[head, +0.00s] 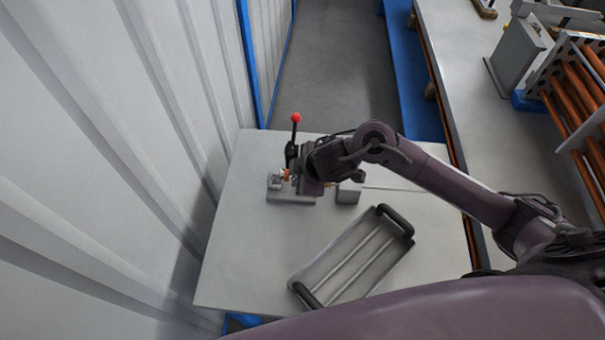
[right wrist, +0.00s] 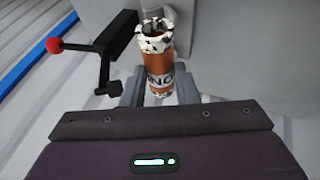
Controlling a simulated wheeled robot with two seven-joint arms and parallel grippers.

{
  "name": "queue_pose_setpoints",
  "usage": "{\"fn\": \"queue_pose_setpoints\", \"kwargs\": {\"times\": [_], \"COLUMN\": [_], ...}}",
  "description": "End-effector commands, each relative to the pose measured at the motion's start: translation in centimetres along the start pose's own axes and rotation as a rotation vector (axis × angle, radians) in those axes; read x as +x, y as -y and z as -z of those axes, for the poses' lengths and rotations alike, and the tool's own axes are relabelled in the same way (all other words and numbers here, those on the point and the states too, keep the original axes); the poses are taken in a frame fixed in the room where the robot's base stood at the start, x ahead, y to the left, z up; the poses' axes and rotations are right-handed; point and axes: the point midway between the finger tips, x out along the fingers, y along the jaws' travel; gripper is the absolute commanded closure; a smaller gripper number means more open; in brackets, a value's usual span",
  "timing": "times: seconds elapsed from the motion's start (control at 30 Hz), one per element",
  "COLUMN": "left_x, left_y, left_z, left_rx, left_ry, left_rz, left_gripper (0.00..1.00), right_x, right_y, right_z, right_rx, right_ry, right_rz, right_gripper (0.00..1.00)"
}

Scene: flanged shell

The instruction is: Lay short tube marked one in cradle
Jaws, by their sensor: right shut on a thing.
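My right gripper (head: 292,178) is at the far left part of the table and hides much of what lies under it. In the right wrist view its fingers (right wrist: 160,92) are shut on a short copper tube (right wrist: 158,66) with a pale band with dark lettering and a speckled, ragged-looking end. A bit of copper (head: 286,174) shows beside the gripper in the head view. A grey metal block (head: 290,196), which looks like the cradle, lies just under the gripper. I cannot tell whether the tube touches it. My left gripper is not in view.
A black lever with a red knob (head: 296,118) stands close behind the gripper; the knob also shows in the right wrist view (right wrist: 54,46). A small grey block (head: 348,194) stands to the right. A tray with black handles (head: 398,219) lies nearer. The table's left front is bare.

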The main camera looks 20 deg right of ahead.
Motion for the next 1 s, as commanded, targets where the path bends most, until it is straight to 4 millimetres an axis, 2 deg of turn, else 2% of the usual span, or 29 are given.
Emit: {"fn": "queue_pose_setpoints", "kwargs": {"times": [0.1, 0.6, 1.0], "left_x": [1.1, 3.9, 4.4], "left_y": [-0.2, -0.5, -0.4], "left_z": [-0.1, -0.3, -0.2], "left_rx": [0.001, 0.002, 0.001], "left_ry": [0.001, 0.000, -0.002], "left_rz": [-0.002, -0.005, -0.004], "left_gripper": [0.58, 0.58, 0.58], "right_x": [1.5, 6.1, 7.2], "right_y": [0.0, 0.0, -0.1], "right_z": [0.0, 0.1, 0.1], "right_rx": [0.002, 0.000, 0.000], "right_ry": [-0.002, -0.002, -0.002], "right_rz": [-0.002, -0.001, -0.002], "right_gripper": [1.00, 1.00, 1.00]}}
